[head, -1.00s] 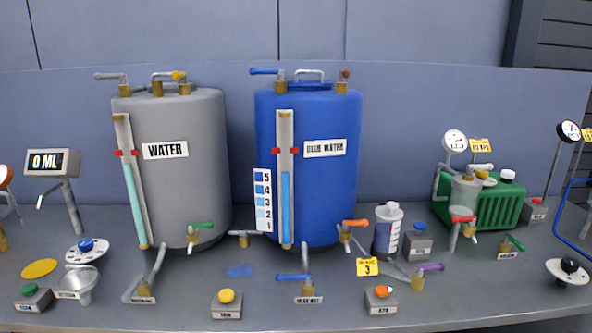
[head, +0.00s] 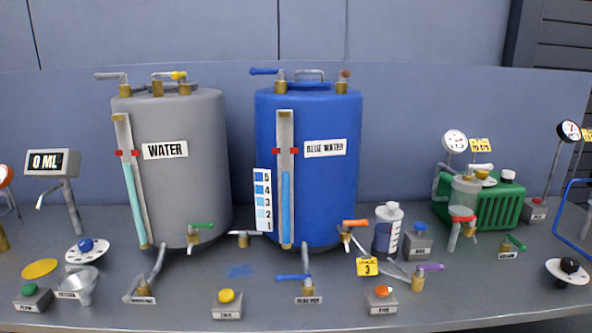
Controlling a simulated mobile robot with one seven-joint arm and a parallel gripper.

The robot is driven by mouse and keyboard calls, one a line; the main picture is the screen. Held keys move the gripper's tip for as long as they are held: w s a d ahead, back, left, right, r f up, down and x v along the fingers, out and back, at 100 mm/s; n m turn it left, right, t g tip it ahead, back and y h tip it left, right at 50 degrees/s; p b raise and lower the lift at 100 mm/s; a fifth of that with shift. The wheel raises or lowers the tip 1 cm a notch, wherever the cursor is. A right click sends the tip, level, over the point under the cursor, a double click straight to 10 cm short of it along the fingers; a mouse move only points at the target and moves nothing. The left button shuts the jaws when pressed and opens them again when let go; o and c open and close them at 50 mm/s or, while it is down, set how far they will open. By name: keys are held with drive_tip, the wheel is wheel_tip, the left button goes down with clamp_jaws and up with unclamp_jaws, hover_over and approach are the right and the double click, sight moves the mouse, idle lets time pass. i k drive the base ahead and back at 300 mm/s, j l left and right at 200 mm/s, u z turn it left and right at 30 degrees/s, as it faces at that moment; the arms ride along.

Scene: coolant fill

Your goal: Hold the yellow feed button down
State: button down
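A yellow push button (head: 227,295) sits on top of a small grey box (head: 227,311) near the front edge of the bench, left of centre. The button stands proud of its box and nothing touches it. The label on the box front is too small to read surely. My gripper is not in view, so its state and place are hidden.
A grey WATER tank (head: 180,200) and a blue tank (head: 325,200) stand behind. A funnel (head: 82,283) and green button (head: 29,290) lie left. A blue-handled valve (head: 294,278) and orange button (head: 381,291) lie right. Bench space around the yellow button is mostly clear.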

sight(226, 295)
drive_tip(key=i+j+u, duration=0.15)
drive_tip(key=u, duration=0.2)
drive_tip(key=i+j+u, duration=0.2)
drive_tip(key=u, duration=0.2)
drive_tip(key=i+j+u, duration=0.2)
drive_tip(key=u, duration=0.15)
